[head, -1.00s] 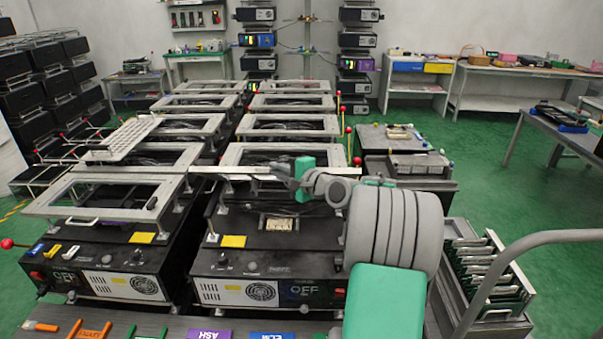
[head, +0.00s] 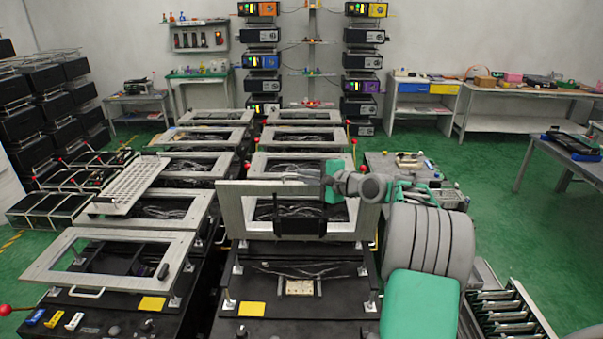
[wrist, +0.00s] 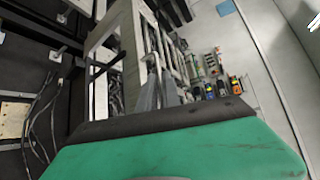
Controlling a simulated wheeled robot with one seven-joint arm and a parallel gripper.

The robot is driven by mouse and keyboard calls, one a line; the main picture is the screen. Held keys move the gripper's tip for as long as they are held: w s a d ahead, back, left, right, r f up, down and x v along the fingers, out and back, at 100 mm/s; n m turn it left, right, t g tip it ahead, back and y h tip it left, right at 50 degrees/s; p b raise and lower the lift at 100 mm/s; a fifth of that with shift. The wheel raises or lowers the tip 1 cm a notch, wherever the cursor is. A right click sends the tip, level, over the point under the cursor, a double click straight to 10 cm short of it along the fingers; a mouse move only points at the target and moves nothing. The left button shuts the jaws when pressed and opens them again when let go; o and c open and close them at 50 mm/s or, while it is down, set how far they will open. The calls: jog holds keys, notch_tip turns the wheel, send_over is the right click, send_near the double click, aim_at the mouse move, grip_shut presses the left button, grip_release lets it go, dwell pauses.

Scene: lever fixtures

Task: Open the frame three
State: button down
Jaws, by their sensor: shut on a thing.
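The frame (head: 228,210) on the front right unit is a pale metal rectangle with an open window. It stands raised, close to upright, above its black base (head: 270,270). My gripper (head: 320,185) is at the frame's upper bar, right of its middle, and shut on it. In the wrist view, the grey fingers (wrist: 158,80) reach forward among pale metal bars; the exact contact is hard to make out. A dark block (head: 300,224) shows at the frame's lower bar.
More frames (head: 210,117) stand in rows behind. A side table (head: 405,165) and a rack of boards (head: 510,310) stand right. Green floor (head: 490,215) is clear beyond them.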

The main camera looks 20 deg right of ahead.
jog(key=shift+w+r, duration=0.25)
jog(key=shift+r, duration=0.2)
jog(key=c, duration=1.7)
grip_release()
jog(key=shift+s+r, duration=0.1)
jog(key=shift+c, duration=0.2)
jog(key=shift+o, duration=1)
jog(key=shift+f, duration=0.25)
jog(key=b+v, duration=0.2)
jog(key=v, duration=0.6)
